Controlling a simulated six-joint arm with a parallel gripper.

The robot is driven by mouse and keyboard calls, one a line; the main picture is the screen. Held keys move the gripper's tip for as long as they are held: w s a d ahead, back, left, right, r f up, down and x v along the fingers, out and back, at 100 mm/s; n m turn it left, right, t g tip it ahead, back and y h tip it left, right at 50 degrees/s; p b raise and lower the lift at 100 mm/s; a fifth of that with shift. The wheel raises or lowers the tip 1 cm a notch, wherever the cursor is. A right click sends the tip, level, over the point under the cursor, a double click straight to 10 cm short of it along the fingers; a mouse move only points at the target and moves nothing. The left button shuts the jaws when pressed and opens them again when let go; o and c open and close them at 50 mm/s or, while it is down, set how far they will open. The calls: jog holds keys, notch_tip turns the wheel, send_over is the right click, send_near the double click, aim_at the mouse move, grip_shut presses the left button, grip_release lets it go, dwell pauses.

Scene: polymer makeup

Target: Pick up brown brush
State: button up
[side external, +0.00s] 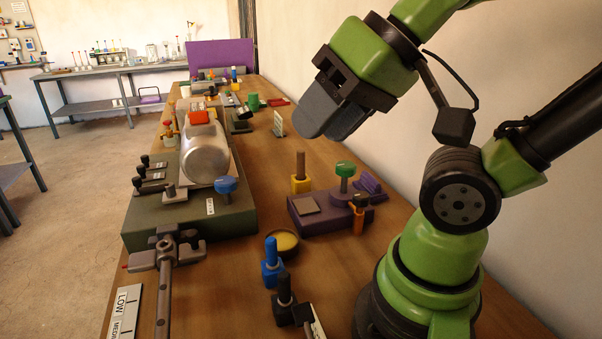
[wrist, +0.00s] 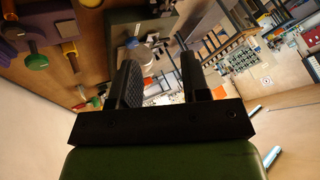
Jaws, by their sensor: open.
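A brown-handled piece with a yellow base, likely the brown brush (side external: 300,165), stands upright by the back left corner of a purple block (side external: 325,222). In the wrist view the same brown and yellow piece (wrist: 71,54) shows at the upper left, outside the fingers. My gripper (side external: 328,112) is raised above the table, up and to the right of the brush, apart from it. In the wrist view my gripper (wrist: 160,72) has a gap between its two dark fingers and holds nothing.
A silver cylinder machine (side external: 206,152) is at left. A yellow-filled dish (side external: 285,242) and blue piece (side external: 271,262) are in front. Bare wood lies between machine and block.

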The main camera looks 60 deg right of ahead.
jog(key=shift+o, duration=1.1)
